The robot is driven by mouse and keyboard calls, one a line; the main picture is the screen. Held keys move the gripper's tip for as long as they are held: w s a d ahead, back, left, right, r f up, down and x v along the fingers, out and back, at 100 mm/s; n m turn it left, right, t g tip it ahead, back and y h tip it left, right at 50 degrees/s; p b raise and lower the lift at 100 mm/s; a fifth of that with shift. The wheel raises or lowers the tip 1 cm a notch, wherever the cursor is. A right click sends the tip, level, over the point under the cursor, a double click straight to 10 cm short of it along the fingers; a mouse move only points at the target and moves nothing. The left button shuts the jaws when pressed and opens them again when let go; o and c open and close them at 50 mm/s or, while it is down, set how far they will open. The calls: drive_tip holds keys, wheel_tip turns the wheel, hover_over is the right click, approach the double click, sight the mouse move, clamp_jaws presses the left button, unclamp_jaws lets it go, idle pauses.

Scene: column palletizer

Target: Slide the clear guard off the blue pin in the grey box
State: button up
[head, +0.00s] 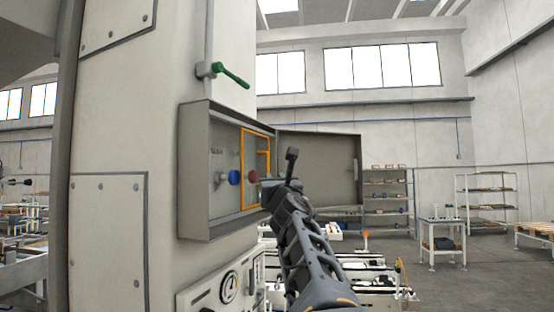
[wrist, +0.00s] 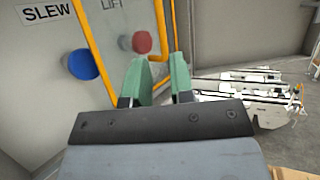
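The open grey box (head: 208,218) is on the pale column in the head view. Inside are a blue pin (head: 235,177), also in the wrist view (wrist: 83,64) below a SLEW label, and a red pin (wrist: 142,42) below a LIFT label. The clear guard's orange frame (head: 256,131) surrounds the red pin; the blue pin sits left of its left bar (wrist: 91,45). My gripper (wrist: 161,62) is at the box's right side, near the guard's right edge. Its green fingers stand apart with a gap between them. Contact with the guard cannot be told.
The box door (head: 320,165) is swung open to the right, behind my gripper. A green lever (head: 232,76) sticks out above the box. A gauge panel (head: 228,287) is below. Shelves (head: 388,190) and a small table (head: 442,225) stand far back on the right.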

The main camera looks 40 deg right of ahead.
sight(268, 167)
drive_tip(key=p+x, duration=0.4)
drive_tip(key=x, duration=0.5)
drive_tip(key=shift+p+x, duration=0.5)
drive_tip(key=shift+x, duration=0.45)
drive_tip(key=shift+f, duration=0.15)
clamp_jaws()
